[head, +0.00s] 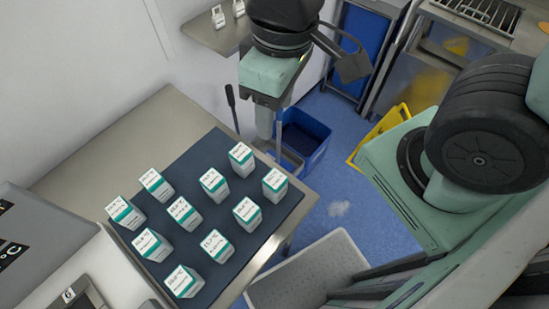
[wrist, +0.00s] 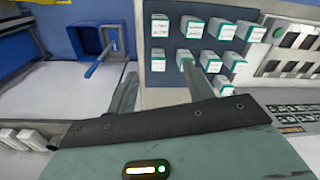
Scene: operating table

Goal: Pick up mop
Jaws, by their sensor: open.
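A thin upright handle with a dark grip, which looks like the mop (head: 231,98), stands behind the table in the head view, left of my gripper. Its lower part is hidden by the table. In the wrist view a blue stick (wrist: 99,60) slants out of a blue bucket (wrist: 88,40); it may be the same mop, but I cannot tell for sure. The bucket also shows in the head view (head: 313,130). My gripper (head: 272,138) points down near the table's far corner, beside the bucket. In the wrist view its fingers (wrist: 158,75) are apart with nothing between them.
A steel table (head: 115,130) with a dark mat carries several white-green boxes (head: 213,183) close to my gripper. A yellow floor sign (head: 385,128) stands right of the bucket. A wall shelf (head: 205,33) is at the upper left. Blue floor (head: 340,180) is open right of the table.

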